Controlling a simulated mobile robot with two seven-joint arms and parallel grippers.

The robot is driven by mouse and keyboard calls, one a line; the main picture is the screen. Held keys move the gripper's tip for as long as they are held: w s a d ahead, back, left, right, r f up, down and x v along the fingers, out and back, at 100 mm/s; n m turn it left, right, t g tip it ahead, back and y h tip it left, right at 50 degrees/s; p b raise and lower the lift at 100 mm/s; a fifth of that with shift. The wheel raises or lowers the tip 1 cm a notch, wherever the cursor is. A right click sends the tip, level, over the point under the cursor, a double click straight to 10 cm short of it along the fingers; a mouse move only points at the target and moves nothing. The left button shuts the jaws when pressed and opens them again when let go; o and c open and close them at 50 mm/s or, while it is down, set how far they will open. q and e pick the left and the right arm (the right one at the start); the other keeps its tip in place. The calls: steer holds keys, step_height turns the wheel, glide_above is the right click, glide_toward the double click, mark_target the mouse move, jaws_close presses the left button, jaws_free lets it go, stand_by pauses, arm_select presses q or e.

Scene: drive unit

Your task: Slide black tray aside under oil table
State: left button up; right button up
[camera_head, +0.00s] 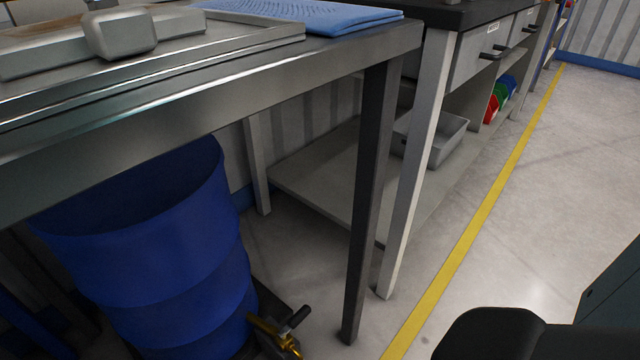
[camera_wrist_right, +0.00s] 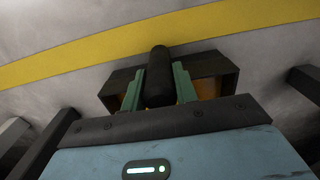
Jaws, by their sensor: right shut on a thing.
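The metal oil table (camera_head: 330,62) fills the left of the head view. Under it stands a blue drum (camera_head: 190,260) with a brass tap (camera_head: 275,335). A dark, low edge at the drum's foot may be the black tray, but it is mostly hidden. In the right wrist view my right gripper (camera_wrist_right: 159,85), with green fingers, is shut on a black rounded bar (camera_wrist_right: 158,72). I cannot tell from this view whether the bar belongs to the tray. My left gripper is not in view.
A dark table leg (camera_head: 370,210) stands right of the drum. A workbench (camera_head: 412,170) with a low shelf holding a grey bin (camera_head: 448,140) is behind it.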

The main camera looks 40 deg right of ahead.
steer(key=shift+s+a, duration=0.1)
steer(key=shift+a, duration=2.1)
steer(key=shift+s+a, duration=0.15)
steer(key=shift+a, duration=0.75)
steer(key=shift+s+a, duration=0.15)
steer(key=shift+a, duration=1.95)
steer(key=o, duration=1.1)
